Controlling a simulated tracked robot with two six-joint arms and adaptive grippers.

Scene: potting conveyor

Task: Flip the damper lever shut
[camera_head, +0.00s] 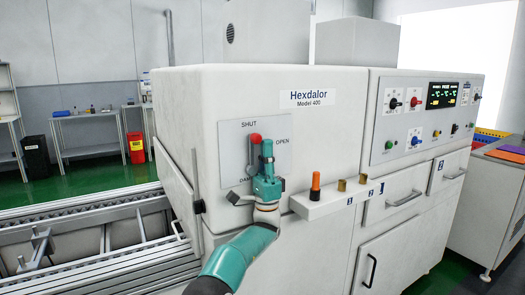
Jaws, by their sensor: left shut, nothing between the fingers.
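The damper plate (230,158) is a pale panel on the front of the white machine, with SHUT marked at its top and OPEN at its right. The red-ended damper lever (255,139) points nearly straight up, its end just below the SHUT mark. My left gripper (267,146) is shut and empty, its fingers pointing up just right of the lever's red end. I cannot tell whether they touch it. My right gripper is not in view.
A small white shelf (338,199) juts from the machine right of my left gripper, carrying an orange-topped black item (315,187) and two brass-coloured pieces. A conveyor (100,238) runs at the left. A control panel (428,117) with knobs is at the right.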

